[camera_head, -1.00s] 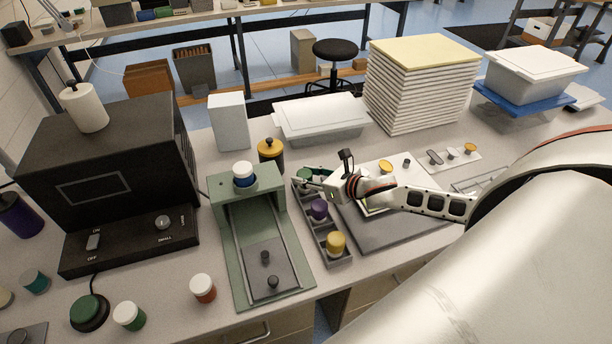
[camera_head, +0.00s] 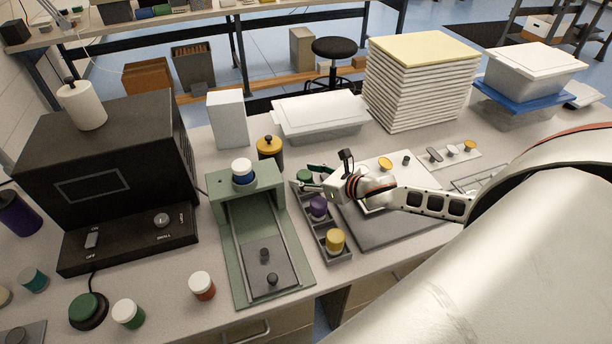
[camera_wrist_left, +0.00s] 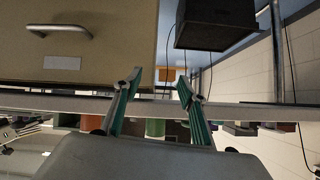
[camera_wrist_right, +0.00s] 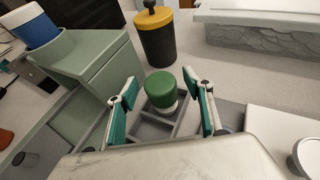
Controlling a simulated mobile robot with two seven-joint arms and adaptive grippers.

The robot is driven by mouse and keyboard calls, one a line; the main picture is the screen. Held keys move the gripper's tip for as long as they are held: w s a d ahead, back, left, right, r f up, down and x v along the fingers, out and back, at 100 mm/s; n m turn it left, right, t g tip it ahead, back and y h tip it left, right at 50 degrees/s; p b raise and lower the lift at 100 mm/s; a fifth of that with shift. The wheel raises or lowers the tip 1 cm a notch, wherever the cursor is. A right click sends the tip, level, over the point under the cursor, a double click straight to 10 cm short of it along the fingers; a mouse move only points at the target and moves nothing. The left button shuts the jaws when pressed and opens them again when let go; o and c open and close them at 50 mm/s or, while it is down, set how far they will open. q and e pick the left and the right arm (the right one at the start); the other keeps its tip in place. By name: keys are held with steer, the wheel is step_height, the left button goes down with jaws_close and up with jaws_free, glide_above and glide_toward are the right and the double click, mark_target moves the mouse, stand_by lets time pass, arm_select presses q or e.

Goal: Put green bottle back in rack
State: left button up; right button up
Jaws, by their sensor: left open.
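The green bottle (camera_wrist_right: 161,90), green above a white band, stands in a compartment of the grey rack (camera_wrist_right: 148,132) in the right wrist view. My right gripper (camera_head: 309,178) is open over the rack's far end, its fingers on either side of the bottle with gaps showing. In the head view the gripper covers most of that bottle. Purple (camera_head: 318,208) and yellow (camera_head: 335,241) bottles stand in the nearer compartments. Another jar with a green body and white lid (camera_head: 128,314) stands at the front left. My left gripper (camera_wrist_left: 158,92) is open and empty by the table's front edge.
The green press (camera_head: 243,200) with a white-lidded blue bottle (camera_head: 242,172) stands just left of the rack. A yellow-topped dark jar (camera_head: 269,149) is behind it. A grey board (camera_head: 400,232) lies right of the rack. A red jar (camera_head: 201,286) stands near the front edge.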

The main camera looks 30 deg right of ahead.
steer(key=v, duration=1.2)
stand_by(0.3)
